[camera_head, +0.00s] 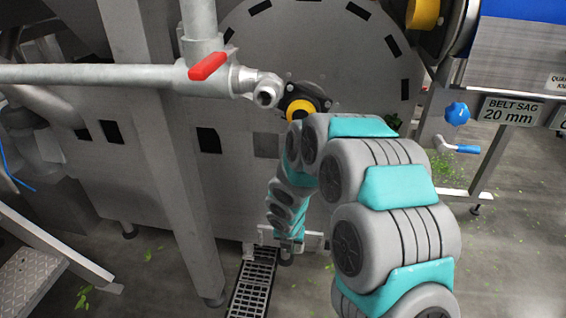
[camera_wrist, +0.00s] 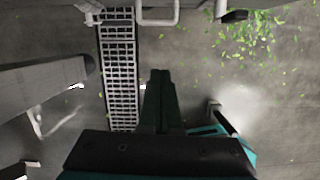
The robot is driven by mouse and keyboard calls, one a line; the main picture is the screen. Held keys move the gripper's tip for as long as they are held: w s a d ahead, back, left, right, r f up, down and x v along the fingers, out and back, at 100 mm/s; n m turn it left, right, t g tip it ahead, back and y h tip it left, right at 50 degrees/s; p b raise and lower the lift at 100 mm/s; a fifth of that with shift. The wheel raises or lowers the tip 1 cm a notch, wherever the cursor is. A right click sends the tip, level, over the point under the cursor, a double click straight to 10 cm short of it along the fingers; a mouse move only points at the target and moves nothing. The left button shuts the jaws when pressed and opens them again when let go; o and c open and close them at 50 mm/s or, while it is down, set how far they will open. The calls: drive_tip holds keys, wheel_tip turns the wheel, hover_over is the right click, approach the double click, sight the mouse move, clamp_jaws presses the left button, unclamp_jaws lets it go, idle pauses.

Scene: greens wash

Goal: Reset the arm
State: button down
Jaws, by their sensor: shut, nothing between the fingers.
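My arm, grey with teal bands, rises from the bottom right of the head view, arches over and bends down in front of the large grey machine (camera_head: 250,70). Its far end hangs above the floor drain, and the fingertips are too small to make out there. In the wrist view my gripper (camera_wrist: 161,76) shows as two dark fingers pressed together, shut and empty. It points toward the concrete floor, to the right of the drain grate (camera_wrist: 118,65). Nothing touches the fingertips.
A pipe with a red valve handle (camera_head: 208,66) runs left of the arm's bend. A yellow-and-black fitting (camera_head: 301,106) sits close behind the bend. A blue-handled crank (camera_head: 458,147) and a "BELT SAG" sign (camera_head: 511,110) are at right. Leaf scraps (camera_wrist: 250,35) litter the floor.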

drive_tip(key=s+d+r+m+g+h, duration=0.1)
drive_tip(key=s+d+r+m, duration=0.55)
drive_tip(key=r+m, duration=0.2)
drive_tip(key=s+d+r+m+g+h, duration=0.1)
drive_tip(key=s+d+r+m, duration=0.4)
drive_tip(key=s+r+m, duration=0.35)
drive_tip(key=s+r+m+g+y, duration=0.1)
drive_tip(key=s+r+m, duration=0.2)
drive_tip(key=s+m, duration=0.5)
drive_tip(key=s+r+m+g+y, duration=0.1)
drive_tip(key=s+r+m, duration=0.2)
drive_tip(key=s+m, duration=0.5)
drive_tip(key=s, duration=0.4)
drive_tip(key=shift+a+r+y, duration=0.15)
drive_tip(key=shift+a+y, duration=0.05)
drive_tip(key=shift+y, duration=0.1)
